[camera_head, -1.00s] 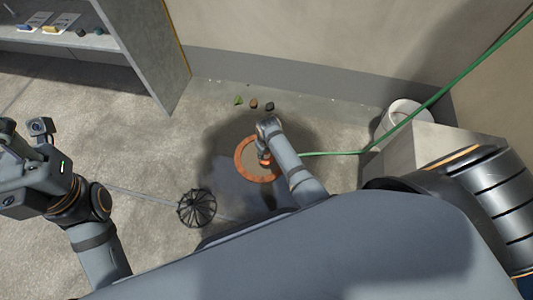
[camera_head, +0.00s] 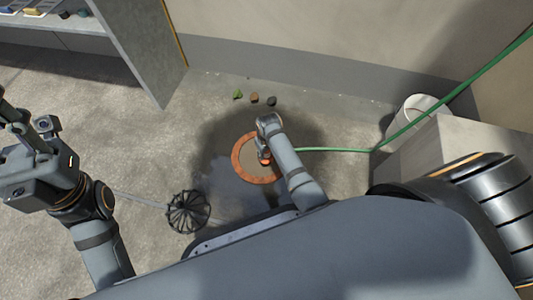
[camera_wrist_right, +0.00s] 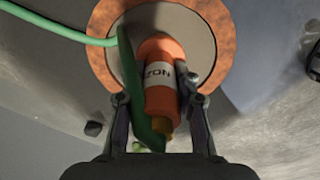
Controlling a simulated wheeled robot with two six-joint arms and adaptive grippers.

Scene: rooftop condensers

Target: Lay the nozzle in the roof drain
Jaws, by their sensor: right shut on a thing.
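The nozzle (camera_wrist_right: 160,72) is orange with a white lettered band. My right gripper (camera_wrist_right: 156,94) is shut on it, one finger on each side. In the head view my right gripper (camera_head: 264,152) is over the roof drain, and only a bit of the orange nozzle (camera_head: 264,158) shows. The roof drain (camera_head: 239,166) is a rusty orange ring around a grey middle; in the right wrist view its ring (camera_wrist_right: 100,52) lies behind the nozzle. I cannot tell whether the nozzle touches the drain. My left gripper (camera_head: 12,125) is at the left edge, partly cut off, its jaws unclear.
A green hose (camera_head: 340,150) runs right from the drain past a white bucket (camera_head: 418,108) and a grey block (camera_head: 425,155). A black wire strainer (camera_head: 188,211) lies on the floor left of the drain. A leaf and small stones (camera_head: 255,98) lie behind it. A shelf (camera_head: 130,45) stands at upper left.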

